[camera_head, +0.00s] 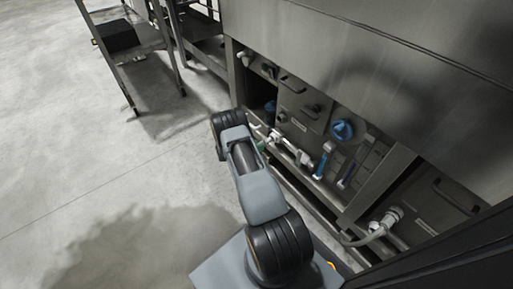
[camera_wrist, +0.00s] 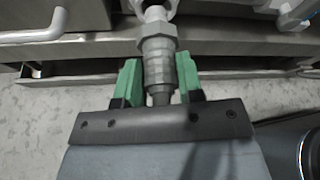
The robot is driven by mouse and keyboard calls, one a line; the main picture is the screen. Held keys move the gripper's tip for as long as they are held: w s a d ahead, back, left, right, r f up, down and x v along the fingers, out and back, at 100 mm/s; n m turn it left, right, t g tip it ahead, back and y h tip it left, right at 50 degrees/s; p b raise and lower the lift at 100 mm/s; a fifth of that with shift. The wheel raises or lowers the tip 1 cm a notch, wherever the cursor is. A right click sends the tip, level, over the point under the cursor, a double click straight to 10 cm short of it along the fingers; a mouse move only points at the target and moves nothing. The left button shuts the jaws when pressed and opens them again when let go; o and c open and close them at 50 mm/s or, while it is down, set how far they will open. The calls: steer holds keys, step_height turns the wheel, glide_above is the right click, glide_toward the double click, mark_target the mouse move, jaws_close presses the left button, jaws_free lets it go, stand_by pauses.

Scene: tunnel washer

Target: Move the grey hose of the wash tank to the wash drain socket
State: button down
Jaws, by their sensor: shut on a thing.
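My gripper (camera_wrist: 158,85) has green finger pads on both sides of a grey hose coupling (camera_wrist: 159,62) and is shut on it. The coupling points away from my gripper, towards a light grey ring-like fitting (camera_wrist: 152,7) at the top edge of the wrist view. I cannot tell whether the two are joined. In the head view my gripper (camera_head: 262,144) is mostly hidden behind my arm, at the low front of the washer. Pale pipe fittings (camera_head: 288,147) show just right of it. I cannot read which socket is the wash drain.
A blue round knob (camera_head: 342,130) and blue and purple upright tubes (camera_head: 324,160) are on the washer front. Another pale hose fitting (camera_head: 391,217) is at lower right. A metal cart (camera_head: 140,45) stands at upper left. The floor on the left is clear.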

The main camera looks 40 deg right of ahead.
steer(key=shift+d, duration=0.2)
steer(key=shift+s+d+b, duration=0.1)
steer(key=shift+d+b, duration=0.25)
steer(key=shift+d, duration=0.4)
steer(key=shift+d, duration=0.35)
stand_by(0.5)
steer(key=c, duration=0.7)
jaws_free()
steer(key=p+v, duration=0.4)
steer(key=v, duration=1)
steer(key=shift+r, duration=0.1)
